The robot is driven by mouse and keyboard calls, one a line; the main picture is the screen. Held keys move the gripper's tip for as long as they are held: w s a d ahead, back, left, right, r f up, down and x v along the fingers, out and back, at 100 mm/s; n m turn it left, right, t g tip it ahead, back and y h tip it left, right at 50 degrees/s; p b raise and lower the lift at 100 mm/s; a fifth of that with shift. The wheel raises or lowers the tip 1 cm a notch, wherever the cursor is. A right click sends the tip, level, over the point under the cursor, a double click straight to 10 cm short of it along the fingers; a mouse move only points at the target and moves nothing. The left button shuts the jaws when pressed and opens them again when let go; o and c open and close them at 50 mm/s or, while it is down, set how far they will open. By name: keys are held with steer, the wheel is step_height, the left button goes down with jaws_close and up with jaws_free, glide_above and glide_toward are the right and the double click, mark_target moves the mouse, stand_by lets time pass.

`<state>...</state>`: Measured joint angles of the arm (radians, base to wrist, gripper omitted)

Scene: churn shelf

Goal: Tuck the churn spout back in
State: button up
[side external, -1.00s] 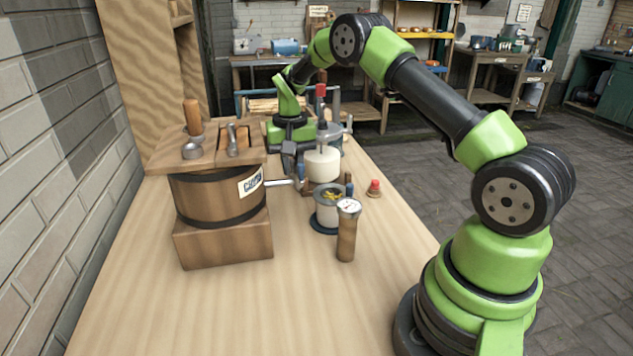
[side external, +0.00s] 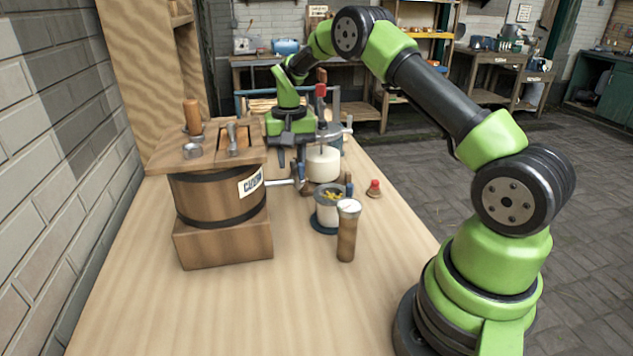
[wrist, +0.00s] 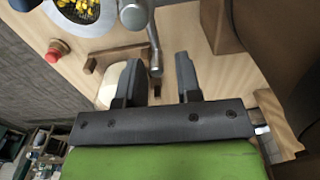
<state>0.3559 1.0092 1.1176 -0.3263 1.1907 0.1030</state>
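The wooden churn (side external: 218,196) stands on a wooden block at the left, with a dark band and a paper label. My gripper (side external: 291,160) is open, pointing down above and behind the spout. In the wrist view its two dark fingers (wrist: 158,76) are apart, with the rod's end showing between them. I cannot tell whether they touch it.
A white vessel (side external: 323,165) stands right beside the gripper. The front bench is clear. A brick wall (side external: 60,150) runs along the left.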

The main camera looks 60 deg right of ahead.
mark_target(291, 161)
steer(key=shift+r, duration=2.7)
steer(key=s+a+r+n+t, duration=0.1)
steer(key=s+a+r+t, duration=0.1)
steer(key=s+a+r, duration=0.4)
steer(key=s+a+r+n+t, duration=0.2)
steer(key=s+a+r, duration=0.25)
steer(key=r, duration=0.45)
steer(key=s+a+n+t+y, duration=0.1)
steer(key=s+a, duration=0.2)
steer(key=s, duration=0.4)
steer(key=s+a+n+t+y, duration=0.1)
steer(key=s+a+t, duration=0.1)
steer(key=s, duration=0.5)
steer(key=shift+a+f, duration=0.35)
steer(key=shift+a, duration=0.55)
